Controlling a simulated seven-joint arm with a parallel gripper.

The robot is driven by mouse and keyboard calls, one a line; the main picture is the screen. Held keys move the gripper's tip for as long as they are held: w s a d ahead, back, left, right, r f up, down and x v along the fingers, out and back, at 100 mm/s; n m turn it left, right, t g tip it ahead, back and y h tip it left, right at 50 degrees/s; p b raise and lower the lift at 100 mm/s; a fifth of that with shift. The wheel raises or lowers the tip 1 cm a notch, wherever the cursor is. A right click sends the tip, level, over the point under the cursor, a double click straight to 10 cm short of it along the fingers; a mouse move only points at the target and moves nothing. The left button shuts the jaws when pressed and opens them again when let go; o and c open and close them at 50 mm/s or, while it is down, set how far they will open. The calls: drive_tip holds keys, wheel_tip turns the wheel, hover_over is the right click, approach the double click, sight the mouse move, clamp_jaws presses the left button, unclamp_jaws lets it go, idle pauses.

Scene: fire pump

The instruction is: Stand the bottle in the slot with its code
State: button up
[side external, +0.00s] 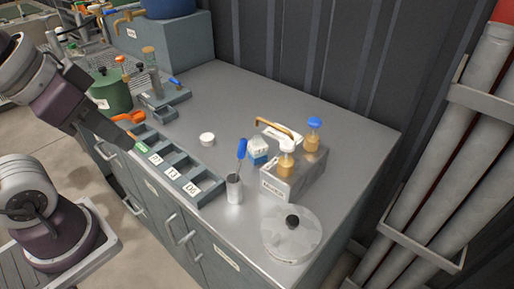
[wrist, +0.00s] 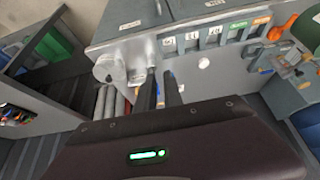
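Two amber bottles stand on a grey box (side external: 286,185) at the right of the bench: one with a white top (side external: 287,160), one with a blue top (side external: 313,136). I cannot read a code on either. The slot rack (side external: 207,198) lies along the bench's front edge, with white code labels and a green one. In the wrist view the rack's labels (wrist: 191,37) run along the top, with green and orange ones at the right. My gripper (side external: 128,146) is above the rack's left end, away from the bottles. Its fingers (wrist: 162,75) are apart, with nothing visibly held; they hide part of the bench.
A metal cup (side external: 234,190) with a blue-handled tool stands between rack and box. A clear round lid (side external: 291,235) lies at the front right. A white cap (side external: 207,139) lies mid-bench. A green container (side external: 111,92) is at the left. The bench's back middle is clear.

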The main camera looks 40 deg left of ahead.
drive_tip(key=o, duration=1.1)
drive_tip(key=w+m, duration=0.1)
drive_tip(key=w, duration=0.2)
drive_tip(key=w+r+m+g, duration=0.1)
drive_tip(key=w+m, duration=0.1)
drive_tip(key=w+r+m, duration=0.1)
drive_tip(key=w+m, duration=0.1)
drive_tip(key=w, duration=0.1)
drive_tip(key=shift+w+a+r+y, duration=0.1)
drive_tip(key=shift+w+r+y, duration=0.1)
drive_tip(key=shift+w+y, duration=0.15)
drive_tip(key=m+g, duration=0.5)
drive_tip(key=m, duration=1.2)
hover_over(257, 137)
wheel_tip(257, 137, down, 17)
drive_tip(key=shift+f, duration=0.1)
wheel_tip(257, 137, down, 7)
drive_tip(key=shift+f, duration=0.1)
